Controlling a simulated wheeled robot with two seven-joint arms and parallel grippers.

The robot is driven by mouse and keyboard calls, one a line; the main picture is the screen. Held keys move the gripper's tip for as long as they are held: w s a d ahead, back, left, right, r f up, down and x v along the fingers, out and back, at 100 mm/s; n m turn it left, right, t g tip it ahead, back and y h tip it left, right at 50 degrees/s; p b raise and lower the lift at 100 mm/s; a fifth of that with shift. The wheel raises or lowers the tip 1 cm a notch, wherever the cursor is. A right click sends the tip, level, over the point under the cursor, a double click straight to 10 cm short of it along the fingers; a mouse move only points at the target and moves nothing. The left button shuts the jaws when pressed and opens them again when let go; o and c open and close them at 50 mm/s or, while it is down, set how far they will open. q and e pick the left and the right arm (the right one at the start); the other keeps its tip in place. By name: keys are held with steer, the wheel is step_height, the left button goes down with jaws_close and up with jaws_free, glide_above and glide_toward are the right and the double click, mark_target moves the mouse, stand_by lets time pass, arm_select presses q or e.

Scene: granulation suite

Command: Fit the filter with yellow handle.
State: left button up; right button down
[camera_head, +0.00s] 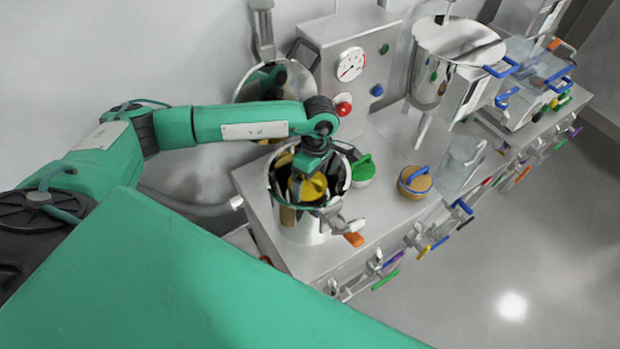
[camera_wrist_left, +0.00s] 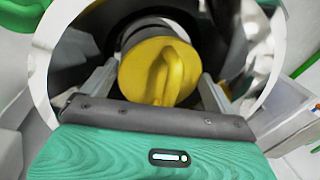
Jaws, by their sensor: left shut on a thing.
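The filter with yellow handle (camera_head: 308,187) is inside the open steel vessel (camera_head: 299,225) at the near left of the bench. In the left wrist view its round yellow top and raised handle (camera_wrist_left: 160,70) show between the fingers of my left gripper (camera_wrist_left: 157,88). My left gripper (camera_head: 309,172) reaches down into the vessel's mouth from above and is shut on the filter. The vessel's rim surrounds filter and gripper. The filter's lower end is hidden, so I cannot tell how deep it sits. My right gripper is not in view.
A green-handled filter (camera_head: 362,171) and a blue-handled one (camera_head: 414,182) stand right of the vessel, beside a clear jug (camera_head: 460,163). A gauge panel (camera_head: 350,70) stands behind. Clamps with coloured handles line the bench's front edge. A steel pot (camera_head: 455,60) stands further right.

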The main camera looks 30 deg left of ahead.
mark_target(316, 176)
arm_select(q)
steer(key=o, duration=0.7)
steer(key=shift+o, duration=0.2)
step_height(316, 176, up, 14)
steer(key=w+b, duration=0.2)
steer(key=b, duration=0.2)
steer(key=shift+w+d+f, duration=0.15)
steer(key=shift+w+f, duration=0.1)
steer(key=shift+w, duration=0.05)
